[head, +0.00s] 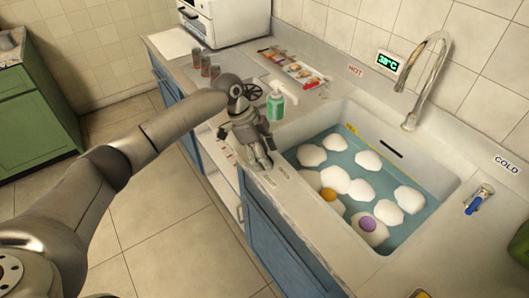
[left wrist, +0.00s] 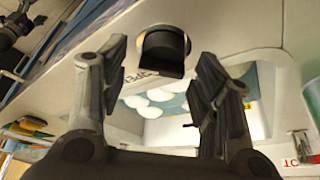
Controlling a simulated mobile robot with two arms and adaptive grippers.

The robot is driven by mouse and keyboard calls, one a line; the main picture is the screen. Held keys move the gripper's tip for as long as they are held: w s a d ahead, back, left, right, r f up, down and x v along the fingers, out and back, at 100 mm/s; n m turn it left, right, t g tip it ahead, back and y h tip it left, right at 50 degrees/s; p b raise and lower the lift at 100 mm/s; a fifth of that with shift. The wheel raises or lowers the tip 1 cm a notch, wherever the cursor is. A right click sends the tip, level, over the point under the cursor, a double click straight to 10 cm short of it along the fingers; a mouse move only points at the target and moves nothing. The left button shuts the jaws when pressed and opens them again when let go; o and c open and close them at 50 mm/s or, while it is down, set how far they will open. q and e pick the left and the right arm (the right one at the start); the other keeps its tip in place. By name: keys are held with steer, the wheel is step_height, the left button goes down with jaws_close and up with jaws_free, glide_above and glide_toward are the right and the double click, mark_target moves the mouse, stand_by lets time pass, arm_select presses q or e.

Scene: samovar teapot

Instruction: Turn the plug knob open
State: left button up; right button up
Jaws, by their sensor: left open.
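The plug knob (left wrist: 164,47) is a dark round knob with a flat grip, set in the pale counter. In the left wrist view it lies between the spread fingers of my left gripper (left wrist: 162,62), with gaps at both sides. Lettering beside it is partly cut off by the knob. In the head view my left gripper (head: 261,160) points down at the counter strip left of the sink and hides the knob. The sink (head: 447,160) holds water, white foam clumps, and an orange and a purple item. My right gripper is in neither view.
A green soap bottle (head: 276,106) stands close behind my left gripper. The tap (head: 428,80) rises behind the sink, and a blue-handled cold valve (head: 479,199) is at right. Several small jars (head: 205,68) and a white appliance (head: 228,20) stand farther back.

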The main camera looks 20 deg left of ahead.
arm_select(q)
steer(key=shift+c, duration=0.3)
steer(key=c, duration=1)
steer(key=shift+r+n+p, duration=0.1)
steer(key=shift+n+p, duration=0.2)
steer(key=shift+p, duration=0.25)
steer(key=n+t+y+p, duration=0.1)
steer(key=n+p, duration=0.3)
steer(key=p, duration=0.1)
steer(key=n+t+y+p, duration=0.1)
steer(key=n+p, duration=0.3)
steer(key=p, duration=0.2)
steer(key=n+t+y+p, duration=0.1)
steer(key=n+p, duration=0.3)
steer(key=p, duration=0.2)
steer(key=shift+s+d+r+n+t, duration=0.1)
steer(key=shift+d+r+n+t, duration=0.1)
steer(key=shift+n+t, duration=0.1)
steer(key=shift+f+n+y+p, duration=0.15)
steer(key=shift+n+y+p, duration=0.45)
steer(key=shift+n+p, duration=0.45)
steer(key=shift+a+f+n+y+p, duration=0.15)
steer(key=shift+n+y+p, duration=0.3)
steer(key=shift+n, duration=0.8)
